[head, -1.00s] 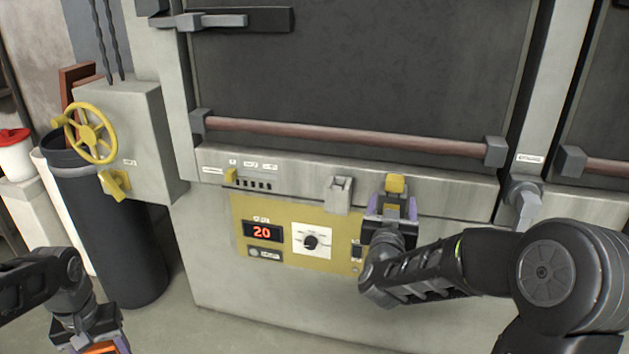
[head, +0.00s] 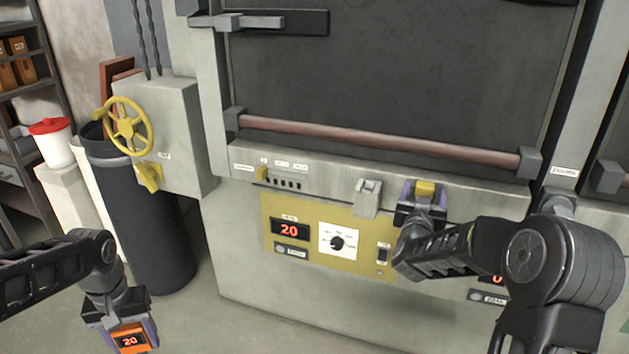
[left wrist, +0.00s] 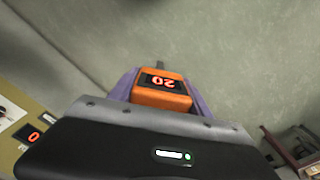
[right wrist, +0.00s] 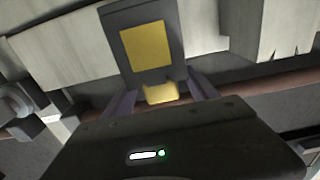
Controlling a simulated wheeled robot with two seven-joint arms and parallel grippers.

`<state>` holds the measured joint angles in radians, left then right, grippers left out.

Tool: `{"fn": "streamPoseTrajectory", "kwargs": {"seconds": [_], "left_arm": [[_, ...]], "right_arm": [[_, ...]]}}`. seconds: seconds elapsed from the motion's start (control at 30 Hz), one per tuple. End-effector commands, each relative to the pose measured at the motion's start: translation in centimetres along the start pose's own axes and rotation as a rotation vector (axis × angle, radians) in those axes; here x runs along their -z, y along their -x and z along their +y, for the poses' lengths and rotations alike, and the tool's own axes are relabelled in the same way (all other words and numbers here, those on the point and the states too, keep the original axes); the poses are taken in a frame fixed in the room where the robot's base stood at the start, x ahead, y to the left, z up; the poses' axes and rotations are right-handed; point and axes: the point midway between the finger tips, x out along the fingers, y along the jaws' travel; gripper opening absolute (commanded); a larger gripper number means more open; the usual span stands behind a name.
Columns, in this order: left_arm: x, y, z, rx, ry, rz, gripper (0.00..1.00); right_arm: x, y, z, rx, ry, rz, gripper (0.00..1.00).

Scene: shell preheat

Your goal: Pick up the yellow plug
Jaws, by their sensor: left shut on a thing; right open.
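The yellow plug (head: 425,188) is at the ledge below the large dark door, right of a grey bracket (head: 368,197). In the right wrist view the yellow plug (right wrist: 160,92) shows between the fingers, below a grey plate with a yellow square (right wrist: 147,45). My right gripper (head: 422,204) is open with its fingers on either side of the plug; I cannot tell if they touch it. My left gripper (head: 124,328) is shut on an orange meter reading 20 (head: 130,341), which also shows in the left wrist view (left wrist: 162,92).
A yellow control panel (head: 350,260) with a dial and a red 20 display is below the ledge. A reddish bar (head: 380,142) crosses above. A yellow handwheel (head: 128,127) and a dark bin (head: 145,225) stand at left. Floor between the bin and cabinet is clear.

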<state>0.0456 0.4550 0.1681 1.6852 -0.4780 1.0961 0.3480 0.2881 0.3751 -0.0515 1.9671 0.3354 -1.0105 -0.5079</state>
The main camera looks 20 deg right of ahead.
Motion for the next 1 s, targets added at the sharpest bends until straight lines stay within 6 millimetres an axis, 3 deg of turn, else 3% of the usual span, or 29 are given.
{"fn": "streamPoseTrajectory", "kwargs": {"seconds": [0.13,0.7,1.0], "left_arm": [[0.01,0.26,0.00,0.000,0.000,0.000,0.09],[0.01,0.21,0.00,0.000,0.000,0.001,0.09],[0.01,0.21,0.00,0.000,0.000,0.000,0.09]], "right_arm": [[-0.05,-0.93,-0.05,0.001,-0.001,-0.002,0.67],[-0.05,-0.89,-0.04,0.001,0.000,-0.001,0.66],[-0.04,-0.89,-0.04,0.001,0.000,-0.001,0.42]]}}
